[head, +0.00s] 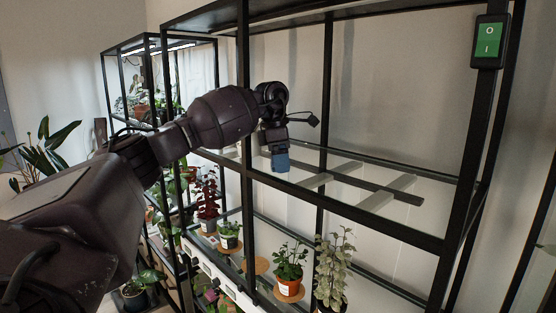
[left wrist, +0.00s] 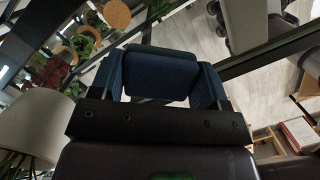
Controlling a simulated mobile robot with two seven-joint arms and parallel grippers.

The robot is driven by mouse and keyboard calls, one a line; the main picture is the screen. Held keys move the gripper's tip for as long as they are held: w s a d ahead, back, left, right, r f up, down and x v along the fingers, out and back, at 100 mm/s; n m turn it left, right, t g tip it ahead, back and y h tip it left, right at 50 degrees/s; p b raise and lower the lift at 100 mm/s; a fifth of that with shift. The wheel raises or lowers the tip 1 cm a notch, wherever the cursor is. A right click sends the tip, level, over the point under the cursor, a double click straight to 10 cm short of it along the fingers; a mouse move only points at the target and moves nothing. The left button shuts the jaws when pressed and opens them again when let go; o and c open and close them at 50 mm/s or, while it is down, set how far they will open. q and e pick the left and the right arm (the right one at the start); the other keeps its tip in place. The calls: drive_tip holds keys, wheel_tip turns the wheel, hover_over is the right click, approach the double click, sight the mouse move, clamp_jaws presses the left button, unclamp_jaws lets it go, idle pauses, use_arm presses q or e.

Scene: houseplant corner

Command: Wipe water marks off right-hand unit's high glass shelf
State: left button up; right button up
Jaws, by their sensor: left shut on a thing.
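The right-hand unit's high glass shelf (head: 352,188) sits in a black metal frame in the head view. Pale bands show across it; I cannot tell water marks from reflections. My left gripper (head: 280,160) reaches in over the shelf's left part, its blue fingertips pointing down. In the left wrist view its fingers are shut on a blue block, seemingly a sponge (left wrist: 158,76), with a dark greenish layer. In the head view the tips hide the block's lower edge, so contact with the glass cannot be told. My right gripper is out of view.
The unit's black front post (head: 245,150) stands close beside my left arm. Potted plants (head: 289,268) fill the shelf below. The high shelf's right part is clear.

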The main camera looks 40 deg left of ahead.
sight(295, 173)
use_arm(q)
drive_tip(key=d, duration=0.2)
drive_tip(key=w+d, duration=0.1)
drive_tip(key=shift+f, duration=0.3)
drive_tip(key=shift+s+d+f, duration=0.15)
drive_tip(key=shift+s+d, duration=0.1)
drive_tip(key=shift+d, duration=0.25)
drive_tip(key=shift+d+f, duration=0.15)
drive_tip(key=shift+f, duration=0.1)
drive_tip(key=shift+s, duration=0.1)
drive_tip(key=shift+d+r, duration=0.2)
drive_tip(key=shift+r, duration=1.2)
drive_tip(key=shift+a+r, duration=0.2)
drive_tip(key=shift+r, duration=1.7)
drive_tip(key=shift+r, duration=0.15)
